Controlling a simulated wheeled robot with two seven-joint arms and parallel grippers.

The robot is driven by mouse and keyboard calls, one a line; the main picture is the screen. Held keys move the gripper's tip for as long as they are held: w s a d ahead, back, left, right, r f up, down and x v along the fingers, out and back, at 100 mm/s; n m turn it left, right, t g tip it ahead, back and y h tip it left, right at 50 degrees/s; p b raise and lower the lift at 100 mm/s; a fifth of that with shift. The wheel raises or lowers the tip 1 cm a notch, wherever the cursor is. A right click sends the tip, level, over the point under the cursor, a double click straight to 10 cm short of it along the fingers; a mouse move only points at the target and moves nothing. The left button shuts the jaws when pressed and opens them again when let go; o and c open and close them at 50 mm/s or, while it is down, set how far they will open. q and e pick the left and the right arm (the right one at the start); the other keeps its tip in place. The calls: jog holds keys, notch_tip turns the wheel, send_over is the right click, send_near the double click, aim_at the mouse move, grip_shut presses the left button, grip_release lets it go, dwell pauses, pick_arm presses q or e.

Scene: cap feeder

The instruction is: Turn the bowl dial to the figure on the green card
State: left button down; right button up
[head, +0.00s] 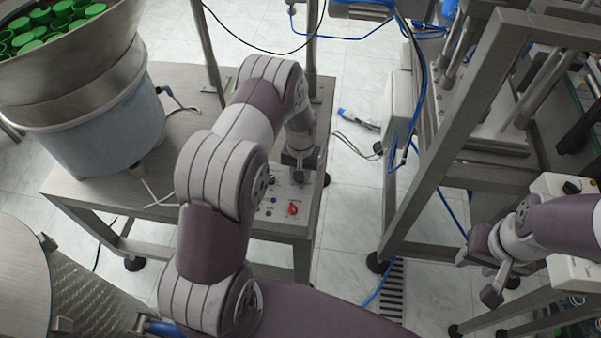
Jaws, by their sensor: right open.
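A metal feeder bowl (95,75) holding green caps (50,28) stands at the upper left on a steel table. A small control panel (278,222) sits at the table's right part, with a red knob (293,208) and small blue and green buttons. My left gripper (300,168) points down over the panel's far part. Its fingertips are small and partly hidden, so I cannot tell whether they touch a dial. No dial figures are readable, and I cannot make out a green card. My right gripper (483,270) is open and empty at the right, away from the panel.
A steel frame (425,150) with blue hoses stands right of the table (180,80). A white box with a black knob (572,187) is near my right arm. A blue-and-white item (358,120) lies on the tiled floor. Open floor separates table and frame.

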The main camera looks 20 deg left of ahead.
pick_arm(q)
jog(key=m+b, duration=0.1)
jog(key=m, duration=0.4)
jog(key=shift+w+m, duration=0.1)
jog(key=shift+m, duration=0.2)
jog(key=m, duration=0.5)
jog(key=shift+r+b, duration=0.1)
jog(key=shift+b, duration=0.2)
jog(key=m, duration=0.5)
jog(key=shift+m, duration=0.4)
jog(key=m+b, duration=0.1)
jog(key=m, duration=0.4)
jog(key=shift+r+m, duration=0.15)
jog(key=shift+m, duration=0.25)
jog(key=c, duration=1.1)
grip_release()
jog(key=shift+o, duration=1.2)
